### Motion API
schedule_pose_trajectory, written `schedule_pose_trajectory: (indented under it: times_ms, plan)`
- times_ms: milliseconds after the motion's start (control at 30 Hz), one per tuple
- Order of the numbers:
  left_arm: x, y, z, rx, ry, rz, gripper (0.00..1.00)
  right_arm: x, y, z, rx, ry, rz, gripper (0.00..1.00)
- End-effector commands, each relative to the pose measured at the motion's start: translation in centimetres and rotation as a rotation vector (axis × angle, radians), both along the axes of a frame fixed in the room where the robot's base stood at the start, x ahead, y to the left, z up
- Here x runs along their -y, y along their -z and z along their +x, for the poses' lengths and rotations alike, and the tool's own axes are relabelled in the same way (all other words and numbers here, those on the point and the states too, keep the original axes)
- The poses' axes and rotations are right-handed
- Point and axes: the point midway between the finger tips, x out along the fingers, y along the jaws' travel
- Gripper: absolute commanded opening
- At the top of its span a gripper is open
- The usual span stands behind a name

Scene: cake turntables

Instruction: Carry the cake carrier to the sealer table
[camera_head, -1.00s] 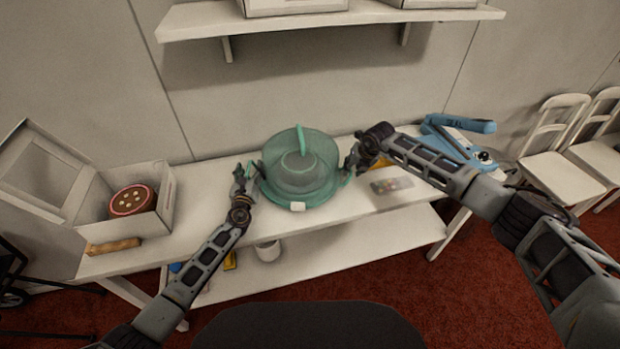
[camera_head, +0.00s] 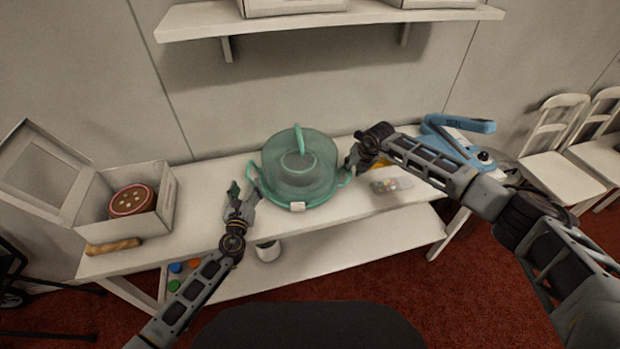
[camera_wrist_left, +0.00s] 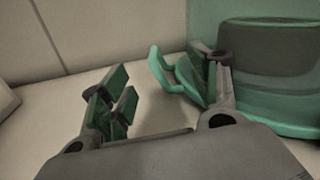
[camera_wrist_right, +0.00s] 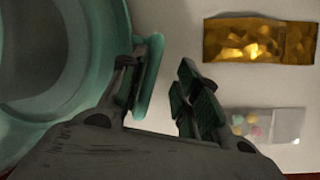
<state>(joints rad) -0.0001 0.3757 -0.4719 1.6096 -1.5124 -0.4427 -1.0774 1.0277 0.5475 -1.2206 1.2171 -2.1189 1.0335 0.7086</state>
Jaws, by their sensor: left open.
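The translucent green cake carrier (camera_head: 300,168) stands upright on the white table (camera_head: 205,205), with a top handle and a side handle on each side. A dark round shape shows inside it. My left gripper (camera_head: 244,190) is open beside the carrier's left handle; in the left wrist view that handle (camera_wrist_left: 165,72) lies close to the right finger. My right gripper (camera_head: 357,165) is at the carrier's right side. In the right wrist view its fingers (camera_wrist_right: 165,90) are apart, with the right handle (camera_wrist_right: 150,85) beside the left finger. A blue sealer (camera_head: 455,145) stands at the right, partly hidden by my arm.
An open white box (camera_head: 165,205) with a round cake (camera_head: 131,200) stands at the left, a rolling pin (camera_head: 112,246) before it. A gold packet (camera_wrist_right: 260,40) and a bag of coloured pieces (camera_wrist_right: 265,124) lie right of the carrier. White chairs (camera_head: 560,170) stand far right.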

Motion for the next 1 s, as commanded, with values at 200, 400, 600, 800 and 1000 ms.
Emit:
schedule_pose_trajectory:
  times_ms: [200, 400, 600, 800, 1000]
  plan:
    - [0.0, 0.1, -1.8, -0.002, 0.001, 0.0, 0.62, 0.0, 0.0, 0.0, 0.0, 0.0, 0.0, 0.32]
    - [-0.1, 0.1, -2.4, -0.001, 0.0, 0.0, 0.62, 0.0, 0.0, 0.0, 0.0, 0.0, 0.0, 0.32]
    - [-0.1, 0.0, -2.5, -0.001, 0.0, 0.0, 0.62, 0.0, 0.0, 0.0, 0.0, 0.0, 0.0, 0.32]
    - [-0.1, 0.1, -2.5, -0.001, 0.0, 0.0, 0.62, 0.0, 0.0, 0.0, 0.0, 0.0, 0.0, 0.43]
    - [-0.1, 0.0, -2.5, -0.001, 0.0, 0.0, 0.62, 0.0, 0.0, 0.0, 0.0, 0.0, 0.0, 0.68]
